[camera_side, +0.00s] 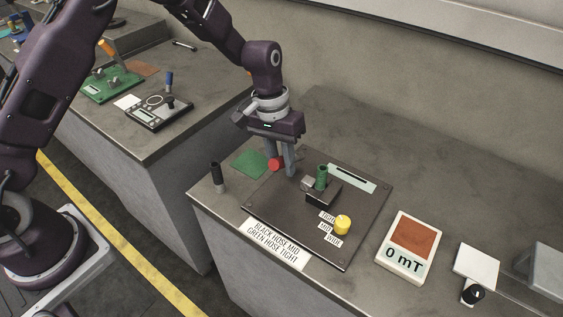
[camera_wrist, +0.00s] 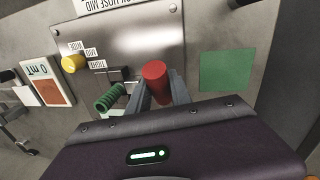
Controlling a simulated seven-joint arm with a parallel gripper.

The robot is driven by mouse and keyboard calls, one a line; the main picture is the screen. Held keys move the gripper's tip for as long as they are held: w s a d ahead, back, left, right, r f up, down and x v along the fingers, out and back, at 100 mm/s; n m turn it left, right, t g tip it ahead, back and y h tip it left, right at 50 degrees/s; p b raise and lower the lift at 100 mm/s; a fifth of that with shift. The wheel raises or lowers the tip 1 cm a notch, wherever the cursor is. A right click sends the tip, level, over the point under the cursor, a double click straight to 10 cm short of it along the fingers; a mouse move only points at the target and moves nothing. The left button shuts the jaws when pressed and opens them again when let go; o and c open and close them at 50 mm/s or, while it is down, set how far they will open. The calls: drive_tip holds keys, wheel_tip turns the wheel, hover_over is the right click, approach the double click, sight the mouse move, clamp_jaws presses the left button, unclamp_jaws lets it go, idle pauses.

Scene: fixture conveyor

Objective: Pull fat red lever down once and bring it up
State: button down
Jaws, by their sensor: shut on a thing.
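The fat red lever (camera_side: 275,163) is at the back left part of a dark panel (camera_side: 270,217). In the wrist view its red end (camera_wrist: 155,72) points toward the panel's labels, between the two fingers. My gripper (camera_side: 282,170) reaches down at the panel's back left and is shut on the red lever. In the wrist view the fingers of my gripper (camera_wrist: 158,95) flank the lever's sides. The lever's base is hidden by the fingers and the gripper body.
A green handle (camera_side: 321,177) stands close to the right of my gripper. A yellow knob (camera_side: 342,224) sits on the panel's front right. A meter reading 0 mT (camera_side: 404,255) is further right. A black cylinder (camera_side: 217,176) stands at the left edge, near a green mat (camera_side: 250,163).

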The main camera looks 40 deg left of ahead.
drive_tip(key=shift+w+r+g, duration=0.45)
drive_tip(key=shift+r+g, duration=0.25)
drive_tip(key=shift+g, duration=0.2)
drive_tip(key=c, duration=1.2)
unclamp_jaws()
drive_tip(key=shift+o, duration=0.2)
drive_tip(key=v, duration=0.7)
drive_tip(key=shift+r, duration=0.15)
